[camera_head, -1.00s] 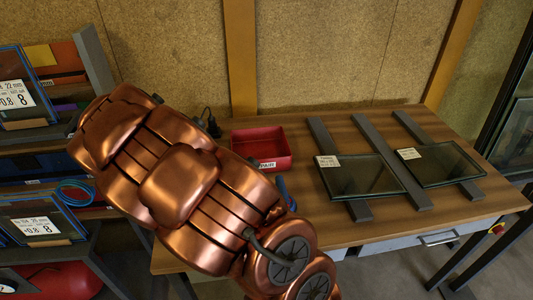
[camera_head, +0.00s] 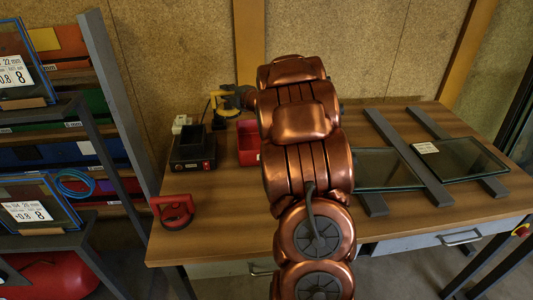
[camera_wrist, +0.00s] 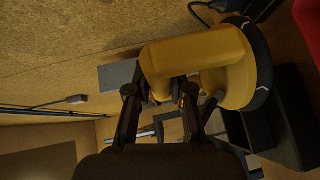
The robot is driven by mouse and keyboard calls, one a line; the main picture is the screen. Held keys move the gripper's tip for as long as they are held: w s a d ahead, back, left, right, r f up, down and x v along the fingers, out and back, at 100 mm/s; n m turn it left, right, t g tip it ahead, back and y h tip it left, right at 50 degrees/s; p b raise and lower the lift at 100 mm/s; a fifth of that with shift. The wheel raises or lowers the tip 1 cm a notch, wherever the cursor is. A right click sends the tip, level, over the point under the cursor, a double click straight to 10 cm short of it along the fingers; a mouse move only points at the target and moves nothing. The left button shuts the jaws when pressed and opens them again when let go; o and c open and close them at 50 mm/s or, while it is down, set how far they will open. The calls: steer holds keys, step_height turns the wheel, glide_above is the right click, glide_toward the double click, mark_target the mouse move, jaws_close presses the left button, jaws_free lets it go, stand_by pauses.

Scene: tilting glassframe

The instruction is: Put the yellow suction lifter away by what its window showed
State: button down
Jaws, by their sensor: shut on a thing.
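The yellow suction lifter (camera_head: 219,101) is held up near the back wall, behind and above the gap between the black box and the red tray. In the wrist view its yellow handle (camera_wrist: 195,55) and black-rimmed disc (camera_wrist: 262,65) fill the upper middle. My gripper (camera_head: 243,97) is shut on the lifter; in the wrist view its fingers (camera_wrist: 161,92) meet the handle. The lifter's window cannot be read. The red tray (camera_head: 248,148) is partly hidden by my arm. The black box (camera_head: 192,150) with a red light stands left of it.
A red suction lifter (camera_head: 173,210) stands at the bench's front left. Glass panes (camera_head: 388,168) lie on grey rails (camera_head: 408,158) at right, partly behind my arm. A rack with glass panes (camera_head: 40,205) stands left. The bench between box and red lifter is clear.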

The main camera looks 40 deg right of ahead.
steer(key=s+d+f+b, duration=0.2)
steer(key=s+d, duration=0.4)
steer(key=d, duration=0.1)
step_height(320, 180, down, 10)
steer(key=shift+d+f+p, duration=0.1)
steer(key=shift+d+p, duration=0.05)
steer(key=shift+p, duration=0.15)
steer(key=c, duration=1)
jaws_free()
steer(key=shift+c, duration=0.2)
steer(key=shift+s, duration=0.1)
steer(key=s, duration=0.4)
steer(key=s+r, duration=0.1)
steer(key=s, duration=0.3)
steer(key=s+r+b, duration=0.1)
steer(key=s, duration=0.2)
steer(key=shift+s+a, duration=0.25)
steer(key=shift+s, duration=0.15)
